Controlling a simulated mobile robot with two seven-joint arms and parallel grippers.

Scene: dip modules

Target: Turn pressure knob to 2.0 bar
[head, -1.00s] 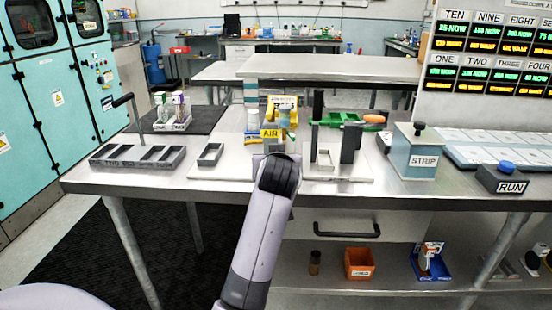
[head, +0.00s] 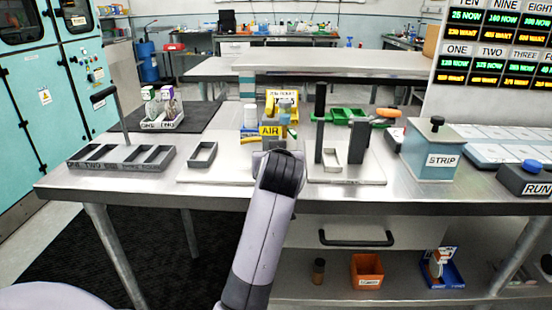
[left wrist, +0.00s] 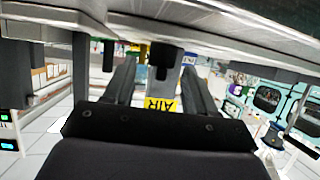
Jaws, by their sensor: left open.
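The AIR sign also shows upside down in the left wrist view (left wrist: 160,105). A dark round fitting (left wrist: 163,62) shows between the fingers there; I cannot tell if it is the pressure knob, and no dial reading is legible. My left gripper (left wrist: 158,72) is open, its two fingers apart with nothing held. In the head view my left arm's end stands in front of the station and hides its lower part. My right gripper is not in view.
A grey slotted tray (head: 120,157) with a lever and a small grey tray (head: 202,154) are to the left. A dark post (head: 320,110), a blue STRIP box (head: 430,152) and a RUN button box (head: 528,180) are to the right. The table front is bare.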

